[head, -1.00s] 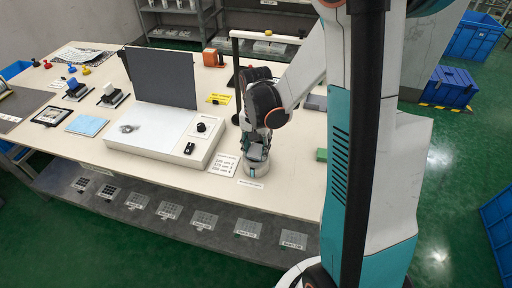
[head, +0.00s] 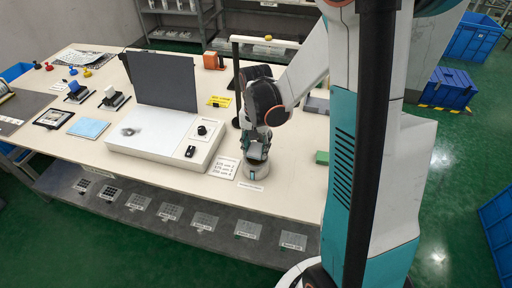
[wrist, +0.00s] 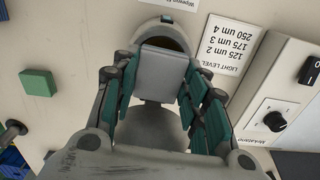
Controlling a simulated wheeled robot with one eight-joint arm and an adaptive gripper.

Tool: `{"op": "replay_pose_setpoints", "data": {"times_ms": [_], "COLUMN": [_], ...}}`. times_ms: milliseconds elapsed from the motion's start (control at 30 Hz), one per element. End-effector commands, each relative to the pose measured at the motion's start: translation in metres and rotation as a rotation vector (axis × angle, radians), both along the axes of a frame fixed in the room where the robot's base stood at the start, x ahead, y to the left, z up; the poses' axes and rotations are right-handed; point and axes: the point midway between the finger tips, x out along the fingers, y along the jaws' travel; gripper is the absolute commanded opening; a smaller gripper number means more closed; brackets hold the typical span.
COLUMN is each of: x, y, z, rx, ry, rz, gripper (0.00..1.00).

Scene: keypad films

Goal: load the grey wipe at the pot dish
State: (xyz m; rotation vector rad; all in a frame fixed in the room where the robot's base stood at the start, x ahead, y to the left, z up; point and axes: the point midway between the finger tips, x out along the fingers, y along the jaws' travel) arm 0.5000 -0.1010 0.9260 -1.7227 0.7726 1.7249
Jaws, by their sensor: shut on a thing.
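The grey wipe (wrist: 162,72) is a pale grey block between my gripper's teal-padded fingers in the wrist view. My gripper (wrist: 158,80) is shut on it. The pot dish (wrist: 167,24) shows just beyond the wipe as a round pale rim with a dark brown inside, partly hidden by the wipe. In the head view my gripper (head: 257,150) points down right over the dish (head: 256,171), near the table's front edge. Whether the wipe touches the dish cannot be told.
A light-level card (head: 224,168) lies left of the dish, beside the white light box (head: 160,150) with its knob and raised dark panel. A green block (head: 322,157) lies to the right. Bare table lies between the dish and the green block.

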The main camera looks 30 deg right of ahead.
Motion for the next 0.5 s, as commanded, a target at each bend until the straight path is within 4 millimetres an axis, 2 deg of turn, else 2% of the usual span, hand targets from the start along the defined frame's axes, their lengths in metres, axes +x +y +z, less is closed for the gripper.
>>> {"op": "replay_pose_setpoints", "data": {"times_ms": [500], "x": [0.000], "y": [0.000], "z": [0.040], "rx": [0.000], "ry": [0.000], "rz": [0.000], "gripper": [0.21]}}
